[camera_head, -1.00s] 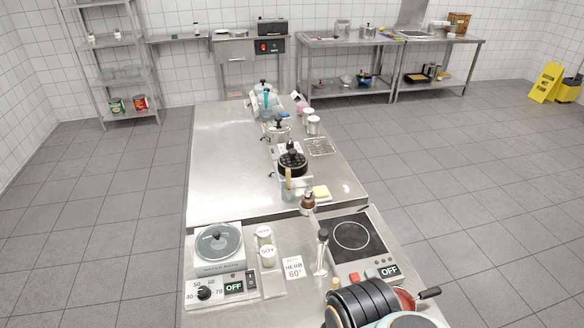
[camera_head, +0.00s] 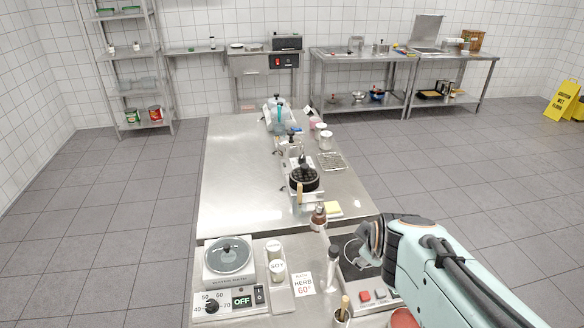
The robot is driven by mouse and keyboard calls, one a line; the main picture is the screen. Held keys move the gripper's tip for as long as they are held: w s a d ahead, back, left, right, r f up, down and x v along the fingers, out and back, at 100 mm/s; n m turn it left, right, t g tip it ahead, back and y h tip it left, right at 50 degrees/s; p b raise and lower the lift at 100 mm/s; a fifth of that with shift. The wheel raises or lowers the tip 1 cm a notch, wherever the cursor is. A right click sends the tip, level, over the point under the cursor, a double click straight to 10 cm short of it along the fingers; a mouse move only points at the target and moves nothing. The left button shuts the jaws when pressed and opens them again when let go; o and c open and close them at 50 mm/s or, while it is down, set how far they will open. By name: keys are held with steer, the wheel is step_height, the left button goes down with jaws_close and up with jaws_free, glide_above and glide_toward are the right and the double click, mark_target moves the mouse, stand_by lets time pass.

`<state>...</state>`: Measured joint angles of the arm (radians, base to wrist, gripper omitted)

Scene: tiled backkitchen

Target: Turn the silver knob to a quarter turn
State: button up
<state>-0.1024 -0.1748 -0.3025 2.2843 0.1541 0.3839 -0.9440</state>
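A water-bath unit (camera_head: 229,278) stands at the front left of the steel counter. I cannot make out a plainly silver knob; this one looks black at this size. A card reading HERB 60° (camera_head: 304,283) lies to the right of the unit. My gripper (camera_head: 367,243) hangs above the black hot plate at the right, well apart from the knob. Its fingers are too dark and foreshortened to tell open or shut.
Jars (camera_head: 276,262) stand between the water bath and the card. A pepper mill (camera_head: 333,262) and a cup with a wooden handle (camera_head: 342,312) are near my arm. Bottles and a black pan (camera_head: 303,180) stand further back.

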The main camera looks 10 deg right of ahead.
steer(key=w+d+f+n+h, duration=0.4)
steer(key=w+d+f+h, duration=0.1)
steer(key=w+d, duration=0.3)
steer(key=n+t+h, duration=0.5)
steer(key=n, duration=0.7)
glide_above(318, 209)
steer(key=s+d, duration=0.6)
step_height(318, 209, down, 4)
steer(key=a+f+n+t+y, duration=0.1)
steer(key=a+n, duration=0.1)
steer(key=w+a+f+n+t, duration=0.1)
steer(key=a+f+n, duration=0.1)
steer(key=a, duration=0.1)
steer(key=a+f+n+t+y, duration=0.1)
steer(key=a+n, duration=0.1)
steer(key=a, duration=0.1)
steer(key=shift+w+a+f+y, duration=0.2)
steer(key=shift+a+f+y, duration=0.1)
steer(key=shift+f, duration=0.1)
steer(key=shift+w, duration=0.3)
steer(key=x, duration=0.6)
jaws_close()
